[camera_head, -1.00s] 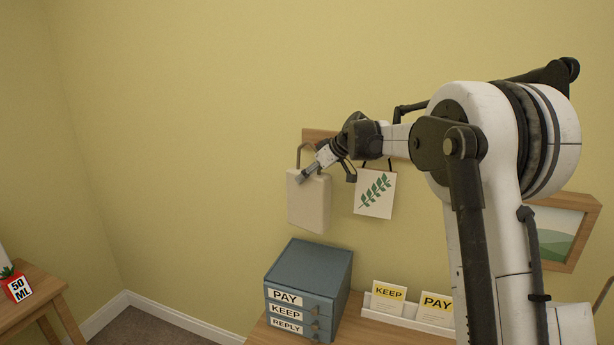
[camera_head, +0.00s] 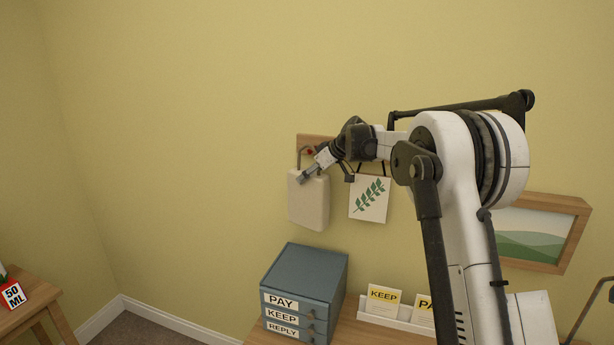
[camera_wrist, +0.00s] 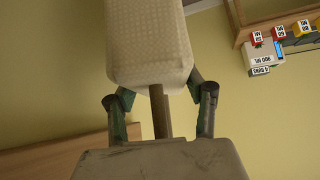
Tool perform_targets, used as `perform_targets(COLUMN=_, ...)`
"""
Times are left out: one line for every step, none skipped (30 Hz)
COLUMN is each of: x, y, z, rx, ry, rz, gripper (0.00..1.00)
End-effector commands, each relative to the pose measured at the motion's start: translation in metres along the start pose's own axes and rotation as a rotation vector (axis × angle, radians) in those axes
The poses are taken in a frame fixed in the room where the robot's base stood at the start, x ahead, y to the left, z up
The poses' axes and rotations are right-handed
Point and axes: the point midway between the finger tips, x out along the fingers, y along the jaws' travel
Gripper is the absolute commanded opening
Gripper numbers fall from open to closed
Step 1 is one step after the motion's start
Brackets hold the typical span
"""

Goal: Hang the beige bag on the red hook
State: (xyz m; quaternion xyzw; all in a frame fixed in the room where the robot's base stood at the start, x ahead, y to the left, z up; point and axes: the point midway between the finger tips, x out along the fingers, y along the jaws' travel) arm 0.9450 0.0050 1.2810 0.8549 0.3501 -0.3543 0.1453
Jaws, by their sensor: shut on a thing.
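The beige bag (camera_head: 308,208) hangs upright in front of the yellow wall, its loop handle (camera_head: 299,156) rising in front of the wooden rack (camera_head: 303,141). My gripper (camera_head: 306,177) is shut on the bag at its top edge. The red hook (camera_head: 310,152) shows on the rack, just right of the handle and partly covered by my gripper. I cannot tell whether the handle is around the hook. In the wrist view the bag (camera_wrist: 150,45) fills the upper middle, beyond my gripper's fingers (camera_wrist: 160,95).
A white bag with a green leaf print (camera_head: 370,200) hangs close to the right. Below stand a blue drawer box (camera_head: 306,272) and a card holder (camera_head: 390,322) on a wooden desk. A framed picture (camera_head: 540,235) hangs at right. The wall at left is free.

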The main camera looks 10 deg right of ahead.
Motion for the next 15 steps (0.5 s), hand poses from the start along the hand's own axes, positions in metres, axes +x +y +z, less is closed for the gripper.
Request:
perform_targets(x=0.000, y=0.003, z=-0.001, rx=0.000, ry=0.000, rz=0.000, gripper=0.00)
perform_targets(x=0.001, y=0.005, z=-0.002, rx=0.000, ry=0.000, rz=0.000, gripper=0.00)
perform_targets(x=0.001, y=0.006, z=-0.002, rx=0.000, ry=0.000, rz=0.000, gripper=0.00)
perform_targets(x=0.001, y=0.008, z=-0.002, rx=0.000, ry=0.000, rz=0.000, gripper=0.00)
perform_targets(x=0.001, y=0.009, z=-0.002, rx=0.000, ry=0.000, rz=0.000, gripper=0.00)
perform_targets(x=0.002, y=0.011, z=-0.003, rx=0.000, ry=0.000, rz=0.000, gripper=0.00)
perform_targets(x=0.002, y=0.013, z=-0.003, rx=0.001, ry=0.000, rz=0.000, gripper=0.00)
perform_targets(x=0.003, y=0.014, z=-0.003, rx=0.001, ry=0.000, rz=0.000, gripper=0.00)
perform_targets(x=0.003, y=0.016, z=-0.003, rx=0.001, ry=0.000, rz=0.000, gripper=0.00)
perform_targets(x=0.003, y=0.018, z=-0.003, rx=0.001, ry=0.000, rz=0.000, gripper=0.00)
perform_targets(x=0.004, y=0.019, z=-0.003, rx=0.001, ry=0.000, rz=0.000, gripper=0.00)
perform_targets(x=0.006, y=0.021, z=-0.002, rx=0.001, ry=0.000, rz=0.000, gripper=0.00)
perform_targets(x=0.007, y=0.022, z=-0.001, rx=0.001, ry=0.000, rz=0.000, gripper=0.00)
perform_targets(x=0.007, y=0.023, z=-0.001, rx=0.001, ry=0.000, rz=0.000, gripper=0.00)
perform_targets(x=0.009, y=0.024, z=-0.001, rx=0.001, ry=0.000, rz=0.000, gripper=0.00)
